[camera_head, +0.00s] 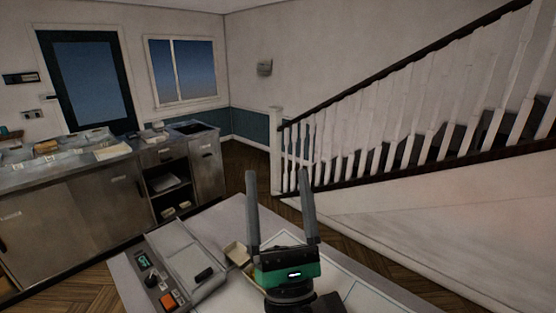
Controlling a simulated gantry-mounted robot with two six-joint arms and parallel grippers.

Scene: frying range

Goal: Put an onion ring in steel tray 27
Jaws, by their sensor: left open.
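My left gripper (278,178) stands up in the lower middle of the head camera view. Its two grey fingers are wide apart with nothing between them. It is above the near worktop, and its green-banded body hides part of what lies behind. My right gripper is not in view. I cannot make out any onion ring. No tray number is readable, so I cannot tell which tray is tray 27. A small pale container (237,252) sits on the near worktop just left of my left gripper, partly hidden.
A machine (190,272) with a display and orange button stands on the near worktop (232,215). A steel counter (95,190) at the left carries several trays or containers, too small to identify. Wooden floor lies between them. A staircase (400,130) rises at the right.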

